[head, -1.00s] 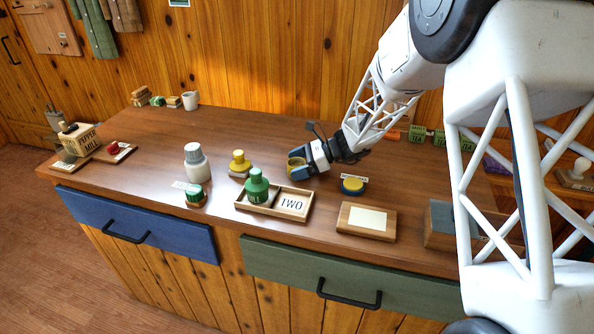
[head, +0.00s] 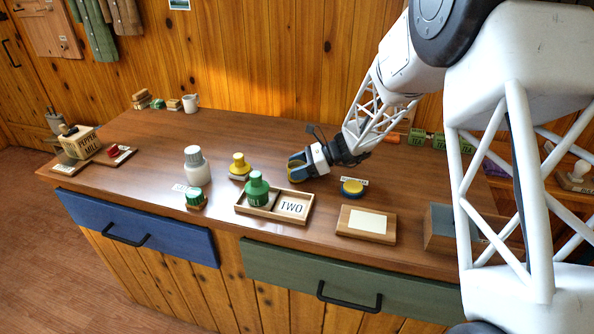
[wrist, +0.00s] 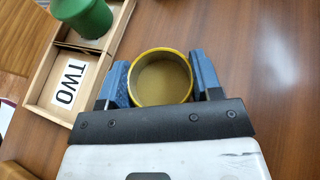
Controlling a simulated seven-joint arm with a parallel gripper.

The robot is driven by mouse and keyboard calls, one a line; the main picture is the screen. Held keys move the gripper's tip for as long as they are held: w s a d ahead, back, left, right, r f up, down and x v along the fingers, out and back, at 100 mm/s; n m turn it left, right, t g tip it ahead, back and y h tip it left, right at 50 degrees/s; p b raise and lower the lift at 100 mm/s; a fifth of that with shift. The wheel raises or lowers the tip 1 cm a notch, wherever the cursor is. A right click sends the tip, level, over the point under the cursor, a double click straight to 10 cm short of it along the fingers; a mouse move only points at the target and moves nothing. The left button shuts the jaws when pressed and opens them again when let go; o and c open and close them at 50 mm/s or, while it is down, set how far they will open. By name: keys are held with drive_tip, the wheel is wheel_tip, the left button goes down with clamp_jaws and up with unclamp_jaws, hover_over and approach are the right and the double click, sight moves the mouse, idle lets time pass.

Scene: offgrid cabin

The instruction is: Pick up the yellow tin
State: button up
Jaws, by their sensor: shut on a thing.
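The yellow tin (wrist: 160,79) is round and open at the top, with a yellow rim and a dull tan inside. It sits between the two blue fingers of my gripper (wrist: 161,82), one on each side. My gripper (head: 297,168) is shut on it, low over the middle of the counter. In the head view the fingers partly cover the tin (head: 295,175). I cannot tell whether it still touches the wood.
A wooden tray (head: 309,219) marked TWO, holding a green bottle (head: 257,190), is close by at front left. A yellow-and-blue round piece (head: 352,187) and a wooden block (head: 367,223) lie to the right. A yellow-topped piece (head: 239,166) stands left. Counter behind is clear.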

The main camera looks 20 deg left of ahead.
drive_tip(key=shift+r, duration=0.1)
drive_tip(key=shift+r, duration=0.8)
drive_tip(key=shift+s+r, duration=0.1)
drive_tip(key=shift+r, duration=0.85)
drive_tip(key=s+d, duration=0.2)
drive_tip(key=s, duration=0.2)
drive_tip(key=s+d+r, duration=0.1)
drive_tip(key=s+d, duration=0.2)
drive_tip(key=s, duration=0.2)
drive_tip(key=s+d, duration=0.3)
drive_tip(key=s, duration=0.1)
drive_tip(key=shift+s+r, duration=0.15)
drive_tip(key=shift+s, duration=0.2)
drive_tip(key=shift+s, duration=0.15)
drive_tip(key=shift+s+d+r+m+t, duration=0.1)
drive_tip(key=shift+s+m+t, duration=0.05)
drive_tip(key=shift+s, duration=0.25)
drive_tip(key=shift+s+r+m+t, duration=0.1)
drive_tip(key=shift+s+m+t, duration=0.05)
drive_tip(key=shift+s, duration=0.25)
drive_tip(key=s+d+m+t, duration=0.3)
drive_tip(key=s+t, duration=0.1)
drive_tip(key=s, duration=0.7)
drive_tip(key=shift+r+m+y, duration=0.15)
drive_tip(key=shift+m+y, duration=0.15)
drive_tip(key=shift+y, duration=0.1)
